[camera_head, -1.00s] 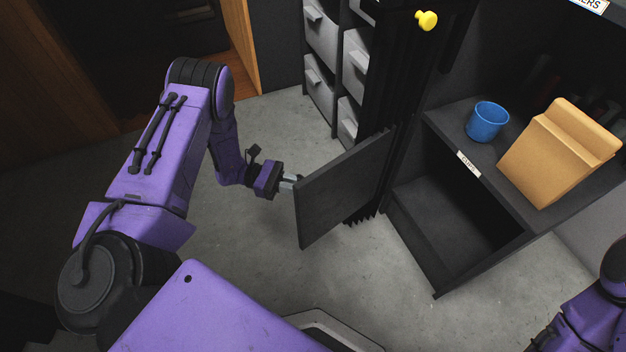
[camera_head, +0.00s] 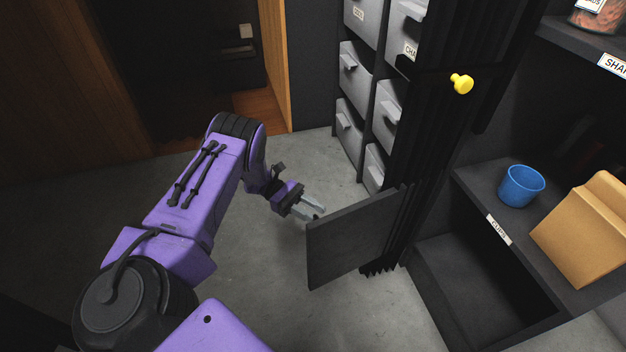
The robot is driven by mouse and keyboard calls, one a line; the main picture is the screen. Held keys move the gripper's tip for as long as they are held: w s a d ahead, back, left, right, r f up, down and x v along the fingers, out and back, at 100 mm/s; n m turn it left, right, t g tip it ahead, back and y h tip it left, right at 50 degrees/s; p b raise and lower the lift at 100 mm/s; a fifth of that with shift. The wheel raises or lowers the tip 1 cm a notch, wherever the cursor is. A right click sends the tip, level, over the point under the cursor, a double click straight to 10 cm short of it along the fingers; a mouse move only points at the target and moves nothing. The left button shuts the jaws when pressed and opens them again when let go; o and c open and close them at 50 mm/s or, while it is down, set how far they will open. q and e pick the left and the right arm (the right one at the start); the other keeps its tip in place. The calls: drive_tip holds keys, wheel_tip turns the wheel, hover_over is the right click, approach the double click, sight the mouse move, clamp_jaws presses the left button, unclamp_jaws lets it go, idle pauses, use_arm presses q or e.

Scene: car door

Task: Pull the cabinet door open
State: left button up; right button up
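The dark grey cabinet door (camera_head: 350,240) stands swung wide open, hinged near the black post beside the cabinet. The cabinet's lower compartment (camera_head: 480,295) is exposed and looks empty. My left gripper (camera_head: 318,212) is at the door's outer upper left corner, on the far side. Its light grey fingers appear spread apart, with a small dark thing, perhaps the handle, near the tips. Whether they touch the door is unclear. My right gripper is out of the picture.
A blue cup (camera_head: 521,187) and a tan block-shaped box (camera_head: 588,235) stand on the shelf above the compartment. A yellow knob (camera_head: 462,83) sticks out on the black post. Grey drawers (camera_head: 352,72) stand behind the door. The concrete floor (camera_head: 290,280) left of the door is clear.

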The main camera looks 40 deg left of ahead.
sight(308, 226)
use_arm(q)
drive_tip(key=s+d+r+p, duration=0.2)
drive_tip(key=s+r+p, duration=0.1)
drive_tip(key=r, duration=0.1)
drive_tip(key=s+d+r+p, duration=0.3)
drive_tip(key=s+r, duration=0.1)
drive_tip(key=s+d+r+p, duration=0.2)
drive_tip(key=s+r, duration=0.1)
drive_tip(key=r, duration=0.2)
drive_tip(key=shift+s+d+p, duration=0.3)
drive_tip(key=shift+s+p, duration=0.1)
drive_tip(key=shift+s+d, duration=0.25)
drive_tip(key=shift+s, duration=0.1)
